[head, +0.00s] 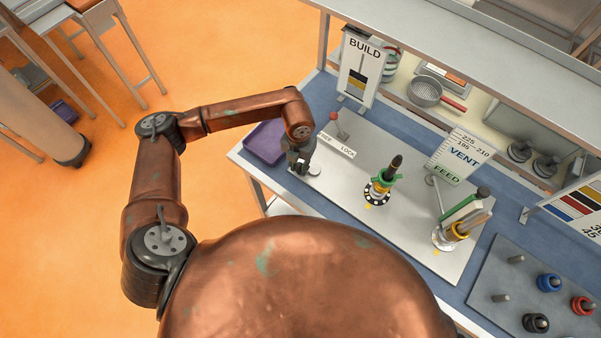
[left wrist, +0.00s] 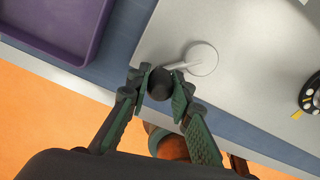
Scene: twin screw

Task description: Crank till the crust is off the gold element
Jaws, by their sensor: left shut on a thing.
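My left gripper (head: 301,163) is at the near left corner of the grey plate (head: 345,185). In the left wrist view its fingers (left wrist: 159,88) are closed around the black knob (left wrist: 160,84) of a crank. The crank's pale arm runs to a round white hub (left wrist: 201,58), which also shows in the head view (head: 314,170). A gold-coloured cylinder (head: 458,230) stands at the right station beside a white and green part. At the middle station stands a green and yellow piece with a dark brown top (head: 395,163). I cannot tell whether crust is on the gold. My right gripper is not in view.
A purple tray (head: 266,143) lies left of the plate. A red-knobbed lever (head: 336,124) stands behind the gripper by a FREE/LOCK label. A pegged grey board (head: 520,285) with coloured rings is at the right.

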